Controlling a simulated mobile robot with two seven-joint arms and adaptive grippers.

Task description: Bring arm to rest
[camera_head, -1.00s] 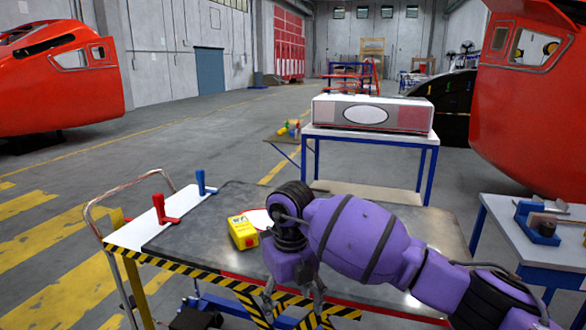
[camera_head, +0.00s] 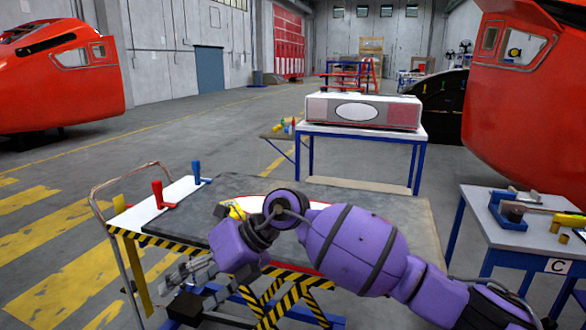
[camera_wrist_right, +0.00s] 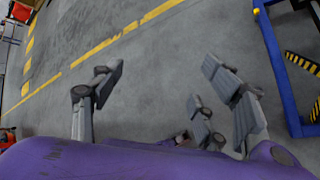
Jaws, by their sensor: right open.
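My right arm is purple and reaches in from the lower right of the head view, across the front of a cart. My right gripper (camera_head: 178,280) is grey and points left and down, beyond the cart's near edge. In the right wrist view my right gripper (camera_wrist_right: 165,82) has its fingers spread, with only bare floor between them. It holds nothing. My left gripper does not show.
The dark-topped cart (camera_head: 190,228) has striped edges and carries a yellow box (camera_head: 236,209), partly hidden by my arm. Red handle (camera_head: 158,195) and blue handle (camera_head: 197,172) stand on it. A side table (camera_head: 505,243) is at right. Floor left of the cart is clear.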

